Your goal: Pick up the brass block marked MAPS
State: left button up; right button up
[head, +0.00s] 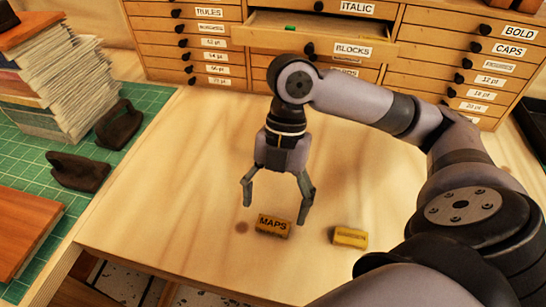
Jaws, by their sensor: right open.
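The brass block marked MAPS (273,225) lies on the light wooden table near its front edge, its lettering facing up towards me. My right gripper (273,211) is open and points down just above and around the block, with one finger to the left and one to the right of it. I cannot tell whether a finger touches the block. A second brass block (350,237) with a small, unreadable label lies to the right, apart from the gripper. My left gripper is not in view.
A wooden drawer cabinet (205,42) stands at the back, with the BLOCKS drawer (318,32) pulled open. At the left, a green mat (90,200) bears paper stacks (75,85) and two dark weights (78,171). The table's middle left is clear.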

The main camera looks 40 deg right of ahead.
aim_at(273, 225)
jog(key=x, duration=0.4)
jog(key=shift+f, duration=0.1)
jog(key=shift+c, duration=0.3)
jog(key=shift+d, duration=0.1)
jog(key=c, duration=1.5)
jog(key=shift+c, duration=0.2)
